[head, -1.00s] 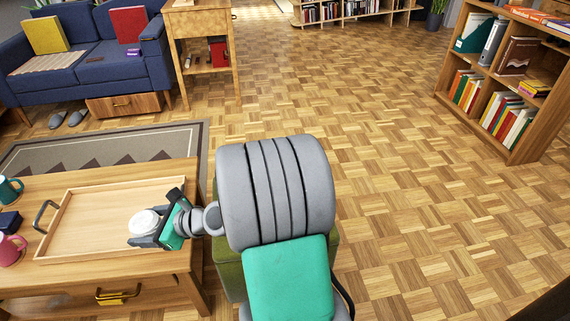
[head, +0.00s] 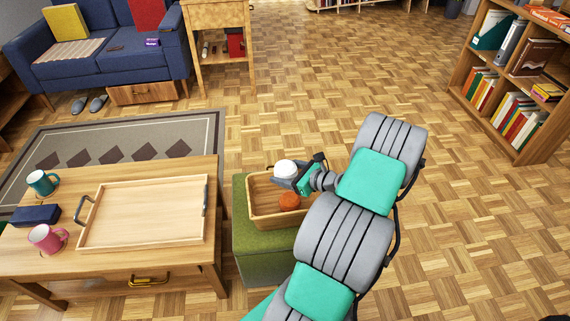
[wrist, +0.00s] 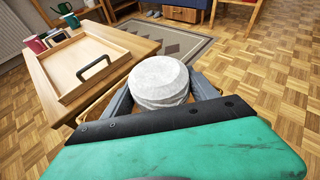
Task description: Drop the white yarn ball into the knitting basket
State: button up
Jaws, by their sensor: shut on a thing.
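The white yarn ball (head: 286,169) is held between the fingers of my gripper (head: 290,178), above the far part of the knitting basket. In the wrist view the white ball (wrist: 160,82) fills the space between both fingers. The basket (head: 262,213) is a shallow tan wooden container resting on a green ottoman (head: 262,262). An orange yarn ball (head: 289,201) lies inside it, just nearer than my gripper. In the wrist view the basket is mostly hidden behind the ball and gripper.
A coffee table (head: 214,190) stands left of the ottoman with an empty wooden tray (head: 150,212), a teal mug (head: 41,182), a pink mug (head: 46,238) and a dark blue box (head: 36,215). A bookshelf (head: 490,122) stands at right. The floor between is clear.

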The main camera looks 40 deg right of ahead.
notch_tip(320, 180, down, 6)
jog(key=b, duration=0.7)
jog(key=shift+f, duration=0.15)
jog(key=o, duration=1.4)
jog(key=shift+o, duration=0.2)
jog(key=p+v, duration=0.3)
jog(key=v, duration=0.5)
jog(key=shift+w, duration=0.1)
